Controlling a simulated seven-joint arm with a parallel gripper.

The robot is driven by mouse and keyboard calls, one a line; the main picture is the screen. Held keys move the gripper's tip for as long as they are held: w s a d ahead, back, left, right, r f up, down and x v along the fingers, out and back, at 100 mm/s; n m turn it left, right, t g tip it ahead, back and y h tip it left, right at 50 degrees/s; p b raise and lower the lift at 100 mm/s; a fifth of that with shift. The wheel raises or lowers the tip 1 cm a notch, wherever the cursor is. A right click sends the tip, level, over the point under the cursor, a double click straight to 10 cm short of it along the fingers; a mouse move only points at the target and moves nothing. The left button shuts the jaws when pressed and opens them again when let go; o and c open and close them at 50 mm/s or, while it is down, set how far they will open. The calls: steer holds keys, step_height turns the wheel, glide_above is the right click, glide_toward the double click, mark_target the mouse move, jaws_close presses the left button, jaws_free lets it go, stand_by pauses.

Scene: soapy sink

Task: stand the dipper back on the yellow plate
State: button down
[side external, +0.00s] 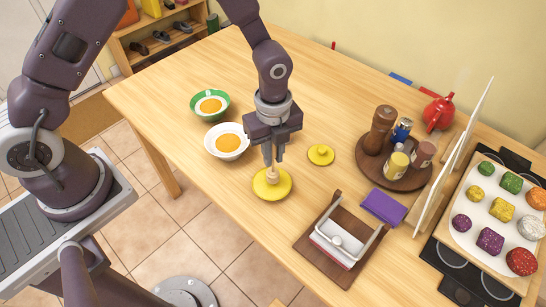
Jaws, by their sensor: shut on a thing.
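The yellow plate (282,188) lies on the wooden table near its front edge, below my gripper. My gripper (272,160) points down over the plate and is shut on the dipper (272,176), a small pale wooden piece. The dipper looks upright, with its lower end at the middle of the plate. I cannot tell whether it rests on the plate or is just above it. Its upper part is hidden between the fingers.
White (228,152) and green (197,112) bowls with orange yolk-like centres stand left. A small yellow lid-like disc (320,155) is right. A wooden holder (306,252), purple cloth (383,207) and round tray (372,170) of jars stand further right.

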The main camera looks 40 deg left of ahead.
steer(key=shift+f, duration=0.5)
steer(key=shift+f, duration=0.15)
steer(key=c, duration=1.4)
jaws_free()
step_height(320, 180, up, 13)
steer(key=shift+a+f, duration=0.1)
steer(key=shift+f, duration=0.05)
steer(key=s+a+r+n+t, duration=0.2)
steer(key=s+a+r+n, duration=0.3)
steer(key=s+r+n, duration=0.3)
steer(key=s+a+r+n+t, duration=0.3)
steer(key=s+a+r+n, duration=0.2)
steer(key=s+r+n, duration=0.3)
steer(key=s+n, duration=0.3)
steer(key=n, duration=0.3)
steer(key=shift+s+n+t, duration=0.3)
steer(key=shift+s, duration=0.1)
